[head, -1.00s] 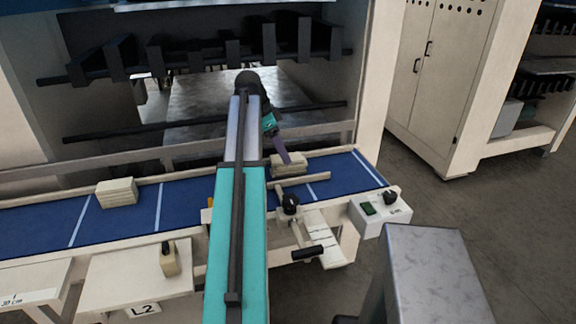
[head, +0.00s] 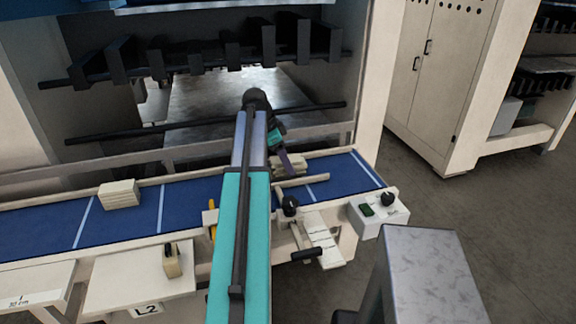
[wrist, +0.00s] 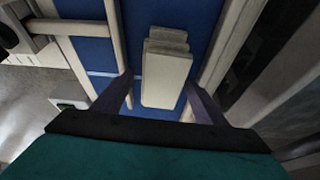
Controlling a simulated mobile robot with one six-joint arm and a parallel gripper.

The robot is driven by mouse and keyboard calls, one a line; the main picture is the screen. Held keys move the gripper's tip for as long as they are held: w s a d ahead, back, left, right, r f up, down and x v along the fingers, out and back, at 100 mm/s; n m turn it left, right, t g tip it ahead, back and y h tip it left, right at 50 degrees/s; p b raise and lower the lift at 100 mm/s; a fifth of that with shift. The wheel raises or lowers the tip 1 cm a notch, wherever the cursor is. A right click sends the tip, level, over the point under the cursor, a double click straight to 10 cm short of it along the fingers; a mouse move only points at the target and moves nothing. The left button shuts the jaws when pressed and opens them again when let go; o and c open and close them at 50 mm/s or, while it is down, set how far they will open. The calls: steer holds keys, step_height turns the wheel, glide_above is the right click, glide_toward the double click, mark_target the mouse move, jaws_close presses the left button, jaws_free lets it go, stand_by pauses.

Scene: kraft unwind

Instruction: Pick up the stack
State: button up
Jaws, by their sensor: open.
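A pale stack of flat pieces (head: 296,161) lies on the blue conveyor belt (head: 190,205), right of my arm in the head view. My gripper (head: 288,168) is beside it, and a purple finger partly covers it. In the wrist view the stack (wrist: 167,72) lies between the two fingers of my gripper (wrist: 159,82), lengthwise between them. The fingers are apart, with a gap visible on each side of the stack. The stack's upper piece is offset from those below. A second similar stack (head: 119,194) lies on the belt farther left.
A rail runs along each side of the belt. A guide bar with a black knob (head: 290,206) reaches over the near side. A control box (head: 379,212) stands at the right end. Machine bars (head: 200,123) are behind my arm.

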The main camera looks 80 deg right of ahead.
steer(key=shift+s+f, duration=0.1)
steer(key=shift+f, duration=0.2)
steer(key=shift+f, duration=0.25)
stand_by(0.9)
steer(key=c, duration=1.1)
steer(key=shift+c, duration=0.2)
steer(key=shift+r, duration=0.15)
